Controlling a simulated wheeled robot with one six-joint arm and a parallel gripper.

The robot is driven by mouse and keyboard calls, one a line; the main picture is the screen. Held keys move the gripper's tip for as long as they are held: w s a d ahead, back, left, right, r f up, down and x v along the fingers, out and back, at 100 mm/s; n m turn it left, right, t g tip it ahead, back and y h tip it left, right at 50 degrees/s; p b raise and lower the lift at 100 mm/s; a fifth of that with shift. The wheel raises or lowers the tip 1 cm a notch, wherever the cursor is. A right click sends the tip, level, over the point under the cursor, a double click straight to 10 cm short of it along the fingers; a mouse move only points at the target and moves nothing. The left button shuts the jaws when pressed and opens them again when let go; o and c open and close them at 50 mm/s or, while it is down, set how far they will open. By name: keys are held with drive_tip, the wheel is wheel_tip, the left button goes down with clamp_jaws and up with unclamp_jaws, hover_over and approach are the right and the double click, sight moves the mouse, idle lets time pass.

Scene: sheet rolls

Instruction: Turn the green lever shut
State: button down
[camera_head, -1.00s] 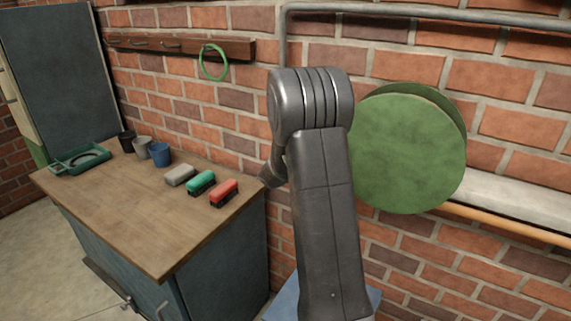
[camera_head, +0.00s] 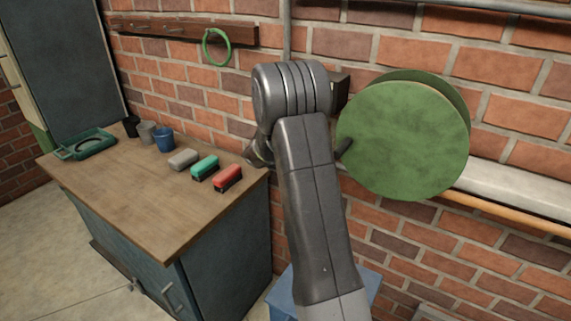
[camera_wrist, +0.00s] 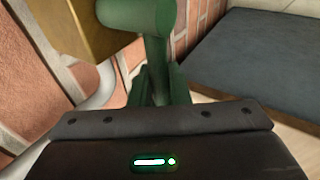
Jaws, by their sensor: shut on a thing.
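The green lever (camera_wrist: 148,45) shows large at the top middle of the wrist view, with a rounded, cylinder-like upper part and a narrower stem running down toward my gripper (camera_wrist: 155,112). My gripper is shut on the lever; its dark body fills the bottom of that view and hides the exact grip. A brass-coloured block (camera_wrist: 85,25) lies just left of the lever. In the head view my own arm covers the lever and most of the gripper.
A brick wall (camera_head: 410,240) runs behind my arm. A large green disc (camera_head: 405,140) stands right of it, close to the upper arm. A wooden-topped bench (camera_head: 130,205) at left holds cups, a green tray (camera_head: 88,145) and several brushes. A blue box (camera_head: 283,298) is below.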

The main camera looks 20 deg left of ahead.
drive_tip(key=shift+f, duration=0.1)
drive_tip(key=c, duration=1.4)
unclamp_jaws()
drive_tip(key=a+v, duration=0.1)
drive_tip(key=v, duration=1.2)
drive_tip(key=shift+s+d+r+b, duration=0.25)
drive_tip(key=shift+d+r+b, duration=0.1)
drive_tip(key=shift+d+b, duration=0.1)
drive_tip(key=p+x, duration=0.1)
drive_tip(key=x, duration=1.3)
drive_tip(key=shift+d, duration=0.1)
drive_tip(key=shift+r, duration=0.1)
drive_tip(key=shift+r, duration=0.1)
